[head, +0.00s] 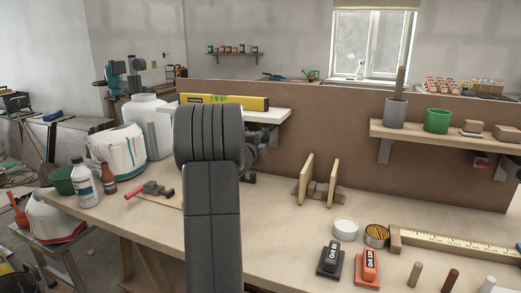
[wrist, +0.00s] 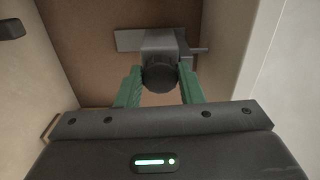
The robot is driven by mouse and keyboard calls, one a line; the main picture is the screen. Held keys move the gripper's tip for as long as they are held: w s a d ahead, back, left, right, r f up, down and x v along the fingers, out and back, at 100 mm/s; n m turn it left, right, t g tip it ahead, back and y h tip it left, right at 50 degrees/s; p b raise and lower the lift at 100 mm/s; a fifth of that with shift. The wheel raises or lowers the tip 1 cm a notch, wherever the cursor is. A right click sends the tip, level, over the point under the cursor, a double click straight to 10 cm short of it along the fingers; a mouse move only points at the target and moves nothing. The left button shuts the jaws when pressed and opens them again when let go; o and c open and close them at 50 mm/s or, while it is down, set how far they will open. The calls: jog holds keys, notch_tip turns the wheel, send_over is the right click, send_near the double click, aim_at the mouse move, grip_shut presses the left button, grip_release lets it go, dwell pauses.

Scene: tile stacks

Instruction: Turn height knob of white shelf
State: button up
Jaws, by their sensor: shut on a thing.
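In the wrist view, a dark round knob (wrist: 159,77) sits on a grey bracket (wrist: 160,41) under the shelf. My gripper (wrist: 159,88) has its two green fingers on either side of the knob and is shut on it. In the head view my dark arm hides the middle of the shelf and most of the bracket, and the knob cannot be made out there.
A wooden shelf (head: 445,136) with a grey cup (head: 396,113) and green cup (head: 437,120) is at the right. Bare bench shows right of my arm.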

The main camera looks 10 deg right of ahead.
jog(key=m+b, duration=0.4)
jog(key=m, duration=0.2)
jog(key=shift+f, duration=0.1)
jog(key=m+b, duration=0.3)
jog(key=m, duration=0.3)
jog(key=shift+d, duration=0.1)
jog(key=shift+m+b, duration=0.3)
jog(key=o, duration=1)
jog(key=shift+s, duration=0.1)
jog(key=v, duration=1.3)
jog(key=shift+s+a+b, duration=0.25)
jog(key=shift+s+b, duration=0.05)
jog(key=shift+b, duration=0.05)
